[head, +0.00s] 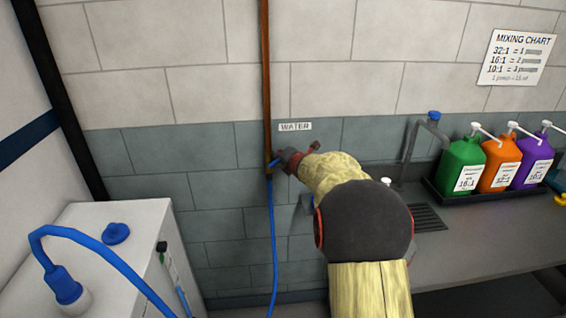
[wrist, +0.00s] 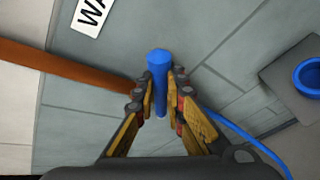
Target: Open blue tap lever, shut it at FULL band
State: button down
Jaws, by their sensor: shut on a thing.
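The blue tap lever (wrist: 157,68) stands between my gripper's two fingers (wrist: 162,95) in the wrist view, and the fingers are shut on it. In the head view my gripper (head: 287,160) is at the brown pipe on the wall, below the WATER sign (head: 295,127). Only a small blue end of the lever (head: 273,163) shows there; the fingers hide the rest. The white tank (head: 120,222) stands at the left with a blue hose (head: 110,252) at its top. A narrow gauge strip (head: 172,270) runs down its side; its level and bands are too small to read.
Green (head: 461,160), orange (head: 502,163) and purple (head: 534,160) pump bottles stand in a dark tray on the grey counter (head: 470,235) at the right.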

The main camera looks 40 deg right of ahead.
jog(key=shift+w+a+r, duration=0.1)
jog(key=shift+a, duration=0.05)
dwell(0.4)
jog(key=c, duration=1.9)
grip_release()
jog(key=shift+o, duration=0.4)
jog(key=v, duration=1.2)
jog(key=shift+a, duration=0.1)
